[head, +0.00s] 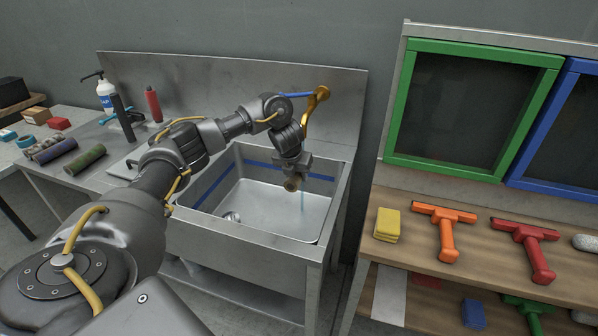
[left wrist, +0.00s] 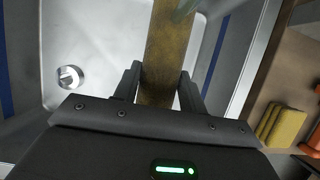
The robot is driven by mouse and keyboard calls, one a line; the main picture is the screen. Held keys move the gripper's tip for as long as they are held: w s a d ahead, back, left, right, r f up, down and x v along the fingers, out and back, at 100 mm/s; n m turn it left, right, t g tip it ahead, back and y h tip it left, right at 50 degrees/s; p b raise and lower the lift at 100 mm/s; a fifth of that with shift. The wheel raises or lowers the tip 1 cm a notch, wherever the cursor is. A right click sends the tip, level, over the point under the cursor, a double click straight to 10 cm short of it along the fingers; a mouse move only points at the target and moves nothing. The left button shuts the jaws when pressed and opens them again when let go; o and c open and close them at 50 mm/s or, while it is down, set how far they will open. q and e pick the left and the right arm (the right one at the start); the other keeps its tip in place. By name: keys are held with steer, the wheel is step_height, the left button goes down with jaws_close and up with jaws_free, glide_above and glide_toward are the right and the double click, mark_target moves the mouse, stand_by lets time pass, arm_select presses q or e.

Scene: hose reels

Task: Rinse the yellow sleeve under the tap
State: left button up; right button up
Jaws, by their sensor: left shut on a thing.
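My left gripper (head: 297,173) is over the sink (head: 262,246), shut on the yellow sleeve, whose brownish end (head: 291,185) shows just below the fingers. In the left wrist view the sleeve (left wrist: 166,48) is a mottled yellow-brown tube between the two fingers (left wrist: 160,88), pointing away from the palm. The brass tap (head: 317,108) stands behind the gripper with a blue lever (head: 294,95). A thin bluish stream of water (head: 302,200) falls beside the gripper into the basin. A pale streak crosses the sleeve's far end in the wrist view. My right gripper is not in view.
Several dirty sleeves (head: 85,159) lie on the left counter near a white pump bottle (head: 106,94) and a red bottle (head: 153,104). A wooden shelf (head: 395,252) at the right holds yellow cloths (head: 387,225) and squeegees (head: 446,232). The basin has a drain (left wrist: 69,77).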

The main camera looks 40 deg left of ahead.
arm_select(q)
steer(key=shift+a, duration=0.15)
stand_by(0.4)
steer(key=shift+s+a, duration=0.1)
steer(key=shift+a, duration=0.1)
steer(key=shift+d, duration=0.15)
stand_by(0.3)
steer(key=shift+d+p, duration=0.3)
steer(key=shift+p, duration=0.1)
steer(key=shift+a, duration=0.15)
steer(key=shift+a, duration=0.3)
stand_by(0.5)
